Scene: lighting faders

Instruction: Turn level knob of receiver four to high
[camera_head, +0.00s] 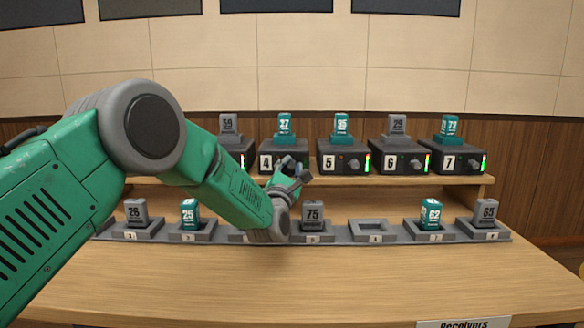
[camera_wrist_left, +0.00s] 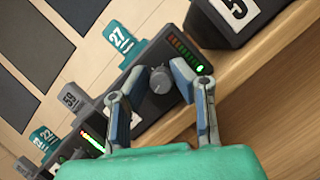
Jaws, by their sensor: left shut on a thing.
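Receiver four (camera_head: 266,162) is a dark box with a white number 4 plate on the upper shelf, with teal pack 27 (camera_head: 285,126) on top. My left gripper (camera_head: 292,166) is in front of its face and hides its knob in the head view. In the left wrist view, the round grey level knob (camera_wrist_left: 160,80) lies between the two fingers of my left gripper (camera_wrist_left: 159,73), which is shut on it. Beside the knob, the receiver's level meter (camera_wrist_left: 186,52) has a bright green light at one end, and its other segments look dim. My right gripper is not in view.
Receiver 5 (camera_head: 327,163), receiver 6 (camera_head: 389,162) and receiver 7 (camera_head: 450,162) stand to the right on the shelf. Below, grey and teal packs sit in a row of holders, including pack 75 (camera_head: 313,212). The front of the table (camera_head: 300,285) is clear.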

